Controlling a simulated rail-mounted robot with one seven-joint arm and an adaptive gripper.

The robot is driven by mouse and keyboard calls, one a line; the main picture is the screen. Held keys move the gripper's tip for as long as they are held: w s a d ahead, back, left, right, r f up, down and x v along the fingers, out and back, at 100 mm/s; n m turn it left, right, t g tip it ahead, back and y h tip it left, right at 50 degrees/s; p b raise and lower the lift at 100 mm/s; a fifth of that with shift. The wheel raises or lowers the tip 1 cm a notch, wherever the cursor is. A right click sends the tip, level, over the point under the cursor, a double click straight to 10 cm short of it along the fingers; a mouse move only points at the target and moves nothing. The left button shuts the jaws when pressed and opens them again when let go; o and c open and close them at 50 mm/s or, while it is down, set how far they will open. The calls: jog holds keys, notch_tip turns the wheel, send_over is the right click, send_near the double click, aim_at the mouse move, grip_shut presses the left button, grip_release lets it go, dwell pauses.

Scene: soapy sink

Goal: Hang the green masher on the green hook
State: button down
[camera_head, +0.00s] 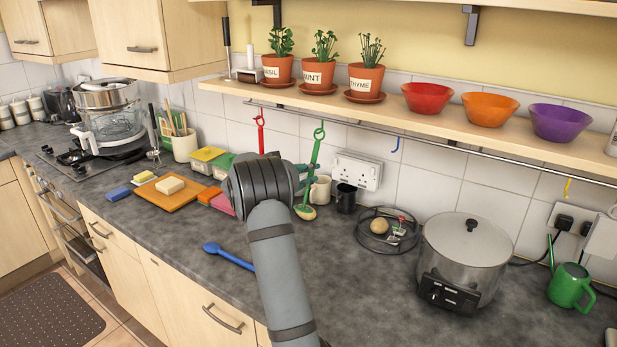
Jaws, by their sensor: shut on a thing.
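The green masher (314,155) is upright just in front of the tiled wall, with its ring at the top and its pale-bottomed head low over the counter. Its ring is at the height of the hook rail (350,124), where the green hook (322,122) is. The green parts overlap, so I cannot tell whether the ring is on the hook. My gripper (304,182) is shut on the masher's handle, seen from behind and partly hidden by my wrist.
A red utensil (261,135) hangs left of the masher. A blue hook (396,144) and yellow hook (567,187) are to the right. Mugs (346,198), a wire basket (375,245) and a large pot (465,255) stand nearby. A blue spoon (228,256) lies on the counter.

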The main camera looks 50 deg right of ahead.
jog(key=shift+w+d+f+h+b, duration=0.1)
jog(key=shift+d+f+h+b, duration=0.45)
jog(key=shift+b, duration=3)
jog(key=shift+d+f+h+b, duration=0.1)
jog(key=shift+d+h+b, duration=0.8)
jog(key=shift+b, duration=2.6)
jog(key=shift+w+d+f+h+b, duration=0.2)
jog(key=shift+d+h+b, duration=0.55)
jog(key=shift+b, duration=2.8)
jog(key=shift+s, duration=0.15)
jog(key=c, duration=1.4)
grip_release()
jog(key=shift+c, duration=0.2)
jog(key=s+a+f, duration=0.1)
jog(key=a, duration=1.1)
jog(key=shift+d, duration=0.1)
